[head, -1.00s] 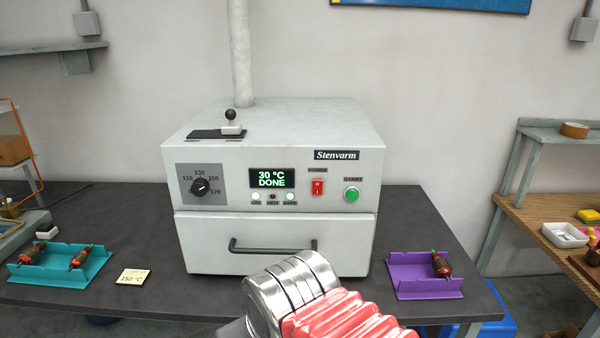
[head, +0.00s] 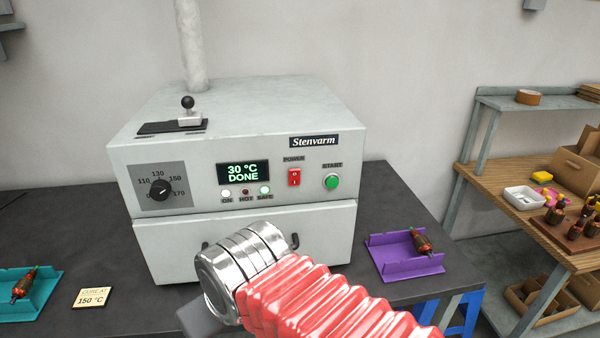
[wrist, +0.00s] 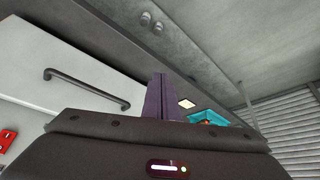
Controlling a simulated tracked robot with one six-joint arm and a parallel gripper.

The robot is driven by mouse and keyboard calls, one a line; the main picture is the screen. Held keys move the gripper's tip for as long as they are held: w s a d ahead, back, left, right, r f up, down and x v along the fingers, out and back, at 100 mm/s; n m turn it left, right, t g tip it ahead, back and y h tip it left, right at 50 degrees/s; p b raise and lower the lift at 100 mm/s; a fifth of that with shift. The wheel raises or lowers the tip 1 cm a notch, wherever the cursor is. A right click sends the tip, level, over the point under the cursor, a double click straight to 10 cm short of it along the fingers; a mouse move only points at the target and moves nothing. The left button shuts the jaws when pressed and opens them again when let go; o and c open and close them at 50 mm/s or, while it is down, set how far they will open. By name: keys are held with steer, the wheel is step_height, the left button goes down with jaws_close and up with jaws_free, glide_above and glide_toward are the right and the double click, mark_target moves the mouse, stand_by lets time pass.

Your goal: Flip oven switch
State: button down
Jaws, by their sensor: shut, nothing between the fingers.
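The pale grey oven (head: 150,245) stands on a dark table, its drawer front closed. Its red power switch (head: 294,177) is on the upper panel, between the display (head: 243,173) and the green start button (head: 332,181). The display reads 30 °C DONE; the ON and SAFE lamps are lit. The red switch also shows at the left edge of the wrist view (wrist: 7,138). My gripper (wrist: 162,92) is shut and empty, apart from the switch, with the drawer handle (wrist: 88,88) to its left in the wrist view. In the head view my arm hides part of the drawer and handle.
A dial (head: 160,188) and a black-knobbed lever (head: 188,112) are on the oven. A purple tray (head: 400,262) holds an armature at right; a teal tray (head: 45,305) and a 150 °C note (head: 92,297) lie at left. A wooden shelf unit (head: 500,210) stands further right.

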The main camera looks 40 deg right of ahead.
steer(key=d+f+m+g+y, duration=0.3)
steer(key=d+f+m, duration=0.1)
steer(key=d+f, duration=0.25)
steer(key=w+d+r+t+y, duration=0.1)
steer(key=d+r+y, duration=0.1)
steer(key=d, duration=0.3)
steer(key=d+r+n+t+h, duration=0.2)
steer(key=d+r+n, duration=0.5)
steer(key=r, duration=0.4)
steer(key=d+r+n+t+h, duration=0.2)
steer(key=d+r+n, duration=0.4)
steer(key=r, duration=0.6)
steer(key=shift+s+d+r+n, duration=0.15)
steer(key=shift+d+r+n, duration=0.2)
steer(key=shift+d, duration=0.85)
steer(key=shift+f, duration=0.1)
